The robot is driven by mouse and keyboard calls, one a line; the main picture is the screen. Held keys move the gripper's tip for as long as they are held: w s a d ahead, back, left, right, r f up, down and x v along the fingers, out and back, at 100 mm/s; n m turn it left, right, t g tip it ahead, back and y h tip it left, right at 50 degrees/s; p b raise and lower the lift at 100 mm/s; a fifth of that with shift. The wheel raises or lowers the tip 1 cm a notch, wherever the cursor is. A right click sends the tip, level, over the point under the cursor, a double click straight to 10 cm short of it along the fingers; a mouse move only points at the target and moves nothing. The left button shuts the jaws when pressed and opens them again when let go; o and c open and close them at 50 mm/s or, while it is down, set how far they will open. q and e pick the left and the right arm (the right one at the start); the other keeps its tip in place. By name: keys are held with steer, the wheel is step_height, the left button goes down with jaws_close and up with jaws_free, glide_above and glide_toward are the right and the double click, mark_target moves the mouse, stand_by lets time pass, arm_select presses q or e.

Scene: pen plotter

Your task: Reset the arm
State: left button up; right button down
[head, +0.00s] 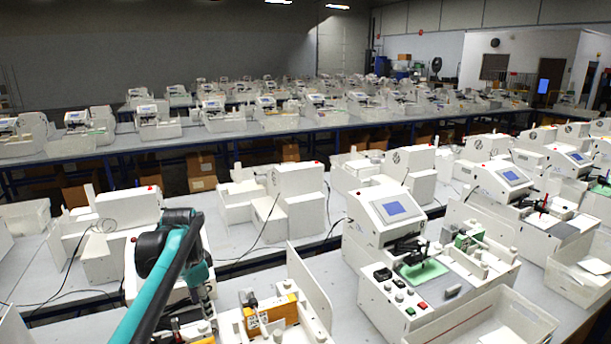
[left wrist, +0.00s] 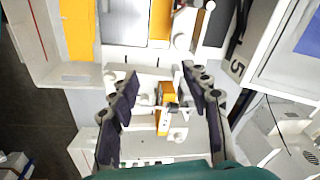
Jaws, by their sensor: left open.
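My left arm, teal and black, comes up from the bottom left of the head view and bends down at a black joint. My left gripper (head: 200,300) hangs low beside a white machine with orange parts, and the arm partly hides it. In the left wrist view the left gripper (left wrist: 160,78) has its two dark fingers wide apart. Between and below the fingers is a white fixture with a small orange block (left wrist: 166,95); nothing is held. My right gripper is not in view.
A plotter machine with a blue screen (head: 394,208) and a green pad (head: 424,271) stands to the right. An orange block (head: 271,315) sits on the nearer machine. An empty white bin (head: 535,318) is at the lower right. White upright panels border the machine. More rows of machines stand behind.

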arm_select(q)
steer(key=s+d+f+n+t+b, duration=0.3)
steer(key=s+f, duration=0.5)
steer(key=s, duration=0.4)
steer(key=s+d+f+n+t+b, duration=0.2)
steer(key=s+d+f+n+b, duration=0.4)
steer(key=s+f, duration=0.3)
steer(key=s, duration=0.3)
steer(key=shift+d+f+t, duration=0.25)
steer(key=shift+d+t, duration=0.1)
steer(key=shift+t, duration=0.05)
